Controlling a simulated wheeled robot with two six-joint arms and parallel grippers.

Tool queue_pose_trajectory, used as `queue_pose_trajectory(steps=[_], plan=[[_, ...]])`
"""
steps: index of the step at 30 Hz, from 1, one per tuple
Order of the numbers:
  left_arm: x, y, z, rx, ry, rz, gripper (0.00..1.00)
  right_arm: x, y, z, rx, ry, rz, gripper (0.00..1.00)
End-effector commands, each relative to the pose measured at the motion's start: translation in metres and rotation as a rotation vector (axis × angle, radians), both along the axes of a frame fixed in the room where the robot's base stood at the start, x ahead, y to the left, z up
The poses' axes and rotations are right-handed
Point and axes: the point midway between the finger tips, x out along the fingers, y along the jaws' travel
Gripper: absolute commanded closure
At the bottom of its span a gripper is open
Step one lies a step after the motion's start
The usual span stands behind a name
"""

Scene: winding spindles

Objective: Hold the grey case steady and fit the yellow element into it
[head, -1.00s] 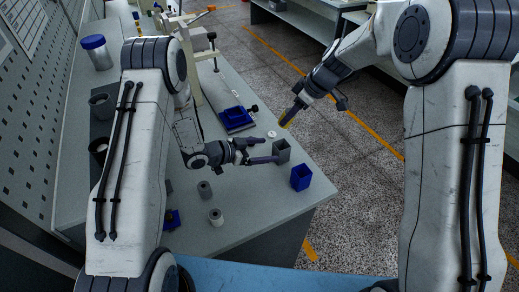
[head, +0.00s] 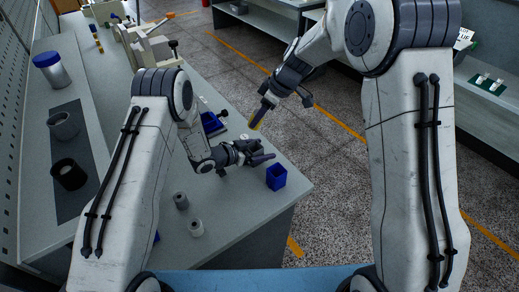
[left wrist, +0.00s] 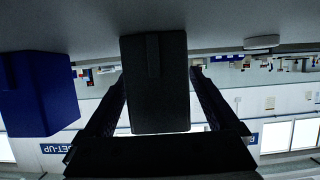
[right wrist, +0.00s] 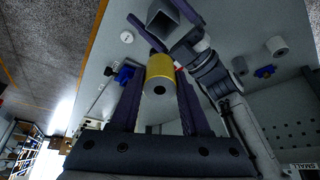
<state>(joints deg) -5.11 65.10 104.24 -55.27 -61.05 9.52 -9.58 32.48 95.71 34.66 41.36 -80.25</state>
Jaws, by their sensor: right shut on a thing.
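The yellow element (right wrist: 160,68), a cylinder with a grey end, is held between the fingers of my right gripper (head: 258,117). It shows in the head view as a small yellow tip (head: 256,124), above and apart from the case. The grey case (left wrist: 156,85) stands between the fingers of my left gripper (head: 262,153), which look open with slim gaps beside it. In the right wrist view the square, open-topped case (right wrist: 164,18) lies just beyond the yellow element. In the head view the left gripper mostly hides the case.
A blue open box (head: 276,177) stands near the table edge, close to my left gripper. Two grey cylinders (head: 181,200) (head: 196,228) stand nearer me. A blue tray (head: 212,123) lies behind the left gripper. A white disc (right wrist: 126,37) lies beside the case.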

Motion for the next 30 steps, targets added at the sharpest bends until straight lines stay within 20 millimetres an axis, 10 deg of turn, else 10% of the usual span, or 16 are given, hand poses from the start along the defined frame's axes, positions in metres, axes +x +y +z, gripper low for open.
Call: queue_pose_trajectory(steps=[1, 6, 23, 30], plan=[[0.000, 0.000, 0.000, 0.000, 0.000, 0.000, 0.28, 0.000, 0.000, 0.000, 0.000, 0.000, 0.000, 1.00], [0.000, 0.000, 0.000, 0.001, -0.001, 0.000, 0.93, 0.000, 0.000, 0.000, 0.000, 0.000, 0.000, 1.00], [0.000, 0.000, 0.000, 0.001, -0.001, 0.000, 0.94, 0.006, 0.016, 0.005, -0.304, 0.066, 0.399, 1.00], [0.000, 0.000, 0.000, 0.001, -0.001, 0.000, 0.94, 0.006, 0.013, -0.030, -0.345, 0.080, 0.427, 1.00]])
